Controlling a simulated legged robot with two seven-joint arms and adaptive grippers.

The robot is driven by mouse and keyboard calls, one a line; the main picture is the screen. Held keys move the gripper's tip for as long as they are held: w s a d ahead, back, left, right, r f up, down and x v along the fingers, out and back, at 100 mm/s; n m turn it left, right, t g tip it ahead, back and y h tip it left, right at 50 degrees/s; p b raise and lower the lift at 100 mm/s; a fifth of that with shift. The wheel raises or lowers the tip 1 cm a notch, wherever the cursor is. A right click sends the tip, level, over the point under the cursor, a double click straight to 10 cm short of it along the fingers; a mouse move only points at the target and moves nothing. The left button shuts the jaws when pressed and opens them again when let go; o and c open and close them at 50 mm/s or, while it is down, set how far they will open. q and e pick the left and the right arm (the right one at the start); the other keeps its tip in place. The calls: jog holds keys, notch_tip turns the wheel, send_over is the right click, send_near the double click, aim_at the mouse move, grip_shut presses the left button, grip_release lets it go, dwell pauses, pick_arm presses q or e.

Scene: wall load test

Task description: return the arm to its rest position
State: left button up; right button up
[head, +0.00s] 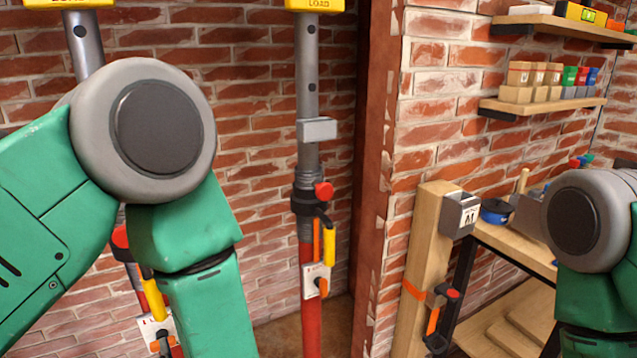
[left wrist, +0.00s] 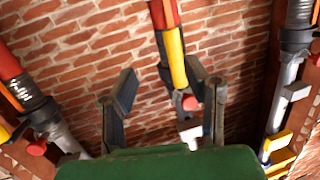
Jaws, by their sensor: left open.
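My left arm (head: 195,250) comes in from the left of the head view, green with a grey round joint, its gripper below the picture. In the left wrist view my left gripper (left wrist: 165,100) is open, its two dark fingers apart with nothing held between them. A red and yellow prop (left wrist: 170,50) shows behind the fingers; I cannot tell whether the right finger touches it. My right arm (head: 595,290) shows at the right edge of the head view; its gripper is out of view.
A red and grey prop (head: 308,180) stands against the brick wall (head: 255,130). My left arm partly hides another prop (head: 88,45). At right are a wooden post (head: 415,265), a workbench (head: 515,245) and shelves (head: 540,104) with small items.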

pick_arm(q)
jog(key=s+a+f+m+g+h, duration=0.1)
jog(key=s+f+m+g+h, duration=0.2)
jog(key=f, duration=0.5)
jog(key=s+a+f+m+g+h, duration=0.1)
jog(key=s+a+f+m+h, duration=0.1)
jog(key=f+h, duration=0.4)
jog(key=s+a+f+m+g+h, duration=0.1)
jog(key=s+f+m+g, duration=0.1)
jog(key=s, duration=0.6)
jog(key=s+f+m+g+h, duration=0.1)
jog(key=s+f+m+g, duration=0.1)
jog(key=s+f+g, duration=0.3)
jog(key=s+f, duration=0.1)
jog(key=s, duration=0.3)
jog(key=shift+s+a, duration=0.15)
jog(key=shift+a, duration=0.2)
jog(key=shift+a+f, duration=0.1)
dwell(0.9)
